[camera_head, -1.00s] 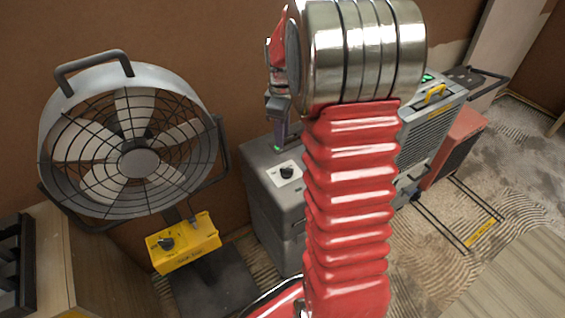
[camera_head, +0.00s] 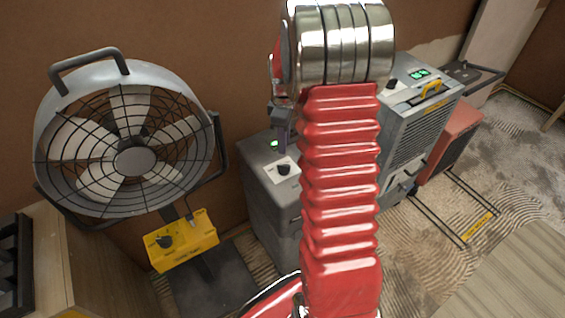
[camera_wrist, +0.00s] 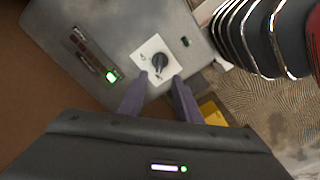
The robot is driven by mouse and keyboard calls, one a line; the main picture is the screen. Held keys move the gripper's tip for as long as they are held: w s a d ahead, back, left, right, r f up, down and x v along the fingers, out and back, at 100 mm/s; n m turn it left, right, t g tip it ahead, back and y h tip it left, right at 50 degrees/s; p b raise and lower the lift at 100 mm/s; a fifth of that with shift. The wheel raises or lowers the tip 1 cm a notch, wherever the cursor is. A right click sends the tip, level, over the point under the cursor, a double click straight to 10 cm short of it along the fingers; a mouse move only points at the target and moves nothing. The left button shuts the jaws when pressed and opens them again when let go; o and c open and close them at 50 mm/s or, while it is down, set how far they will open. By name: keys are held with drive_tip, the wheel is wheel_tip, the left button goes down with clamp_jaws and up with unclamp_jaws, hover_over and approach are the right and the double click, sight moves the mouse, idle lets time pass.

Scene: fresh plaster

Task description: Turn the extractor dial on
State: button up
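A grey box-shaped unit (camera_head: 262,190), which I take to be the extractor, stands behind my arm. On its top is a black dial (camera_wrist: 160,61) on a white square plate with small marks; the dial also shows in the head view (camera_head: 284,169). I cannot tell clearly which mark the dial points to. My gripper (camera_wrist: 158,78) is open and empty, its two purple-grey fingers pointing at the dial plate, one toward each side of the dial. I cannot tell whether they touch it. In the head view my gripper (camera_head: 281,135) is partly hidden by my arm.
A drum fan (camera_head: 130,160) stands at left with a yellow dial box (camera_head: 182,240) below. A grey machine (camera_head: 418,115) with a green display and a red unit (camera_head: 450,150) stand at right. A green light (camera_wrist: 111,76) glows beside the white plate.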

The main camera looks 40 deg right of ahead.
sight(284, 165)
wheel_tip(284, 165, down, 10)
drive_tip(key=shift+f, duration=0.2)
idle(0.4)
